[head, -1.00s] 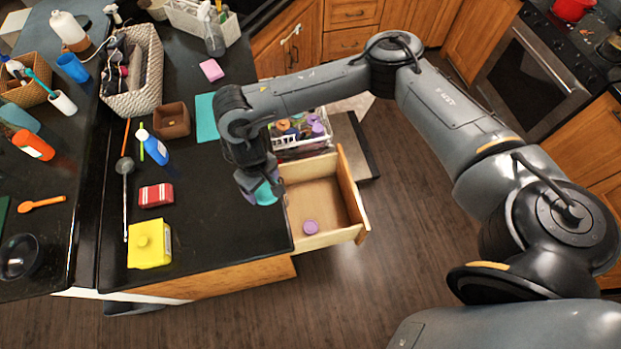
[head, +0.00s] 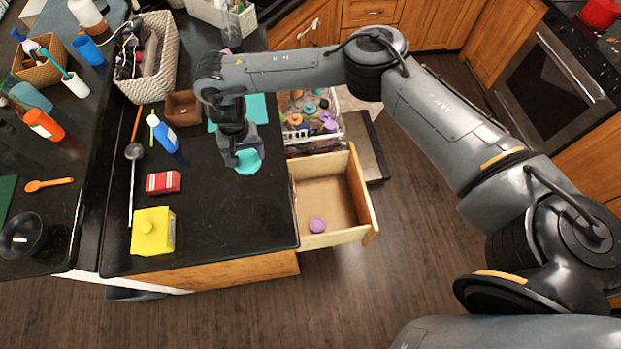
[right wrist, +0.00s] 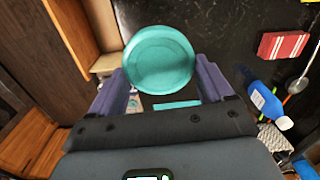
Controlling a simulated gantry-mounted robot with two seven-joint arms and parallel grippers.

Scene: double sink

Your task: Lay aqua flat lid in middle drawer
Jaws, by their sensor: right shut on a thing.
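The aqua flat lid (head: 248,163) is round and held by my right gripper (head: 243,158) above the black counter, left of the open drawer. In the right wrist view the lid (right wrist: 160,60) sits between the purple fingers of my right gripper (right wrist: 160,85), its round face toward the camera. A wooden drawer (head: 334,236) stands pulled out at the counter's end, with a purple round lid (head: 316,225) on its floor. The frames do not clearly show which drawer level it is. My left gripper is not in view.
A white rack of colourful items (head: 318,143) lies just behind the drawer. An aqua flat piece (head: 257,108) is on the counter behind my gripper. A blue bottle (head: 165,134), red box (head: 163,182) and yellow container (head: 152,232) stand left. The counter's front right is clear.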

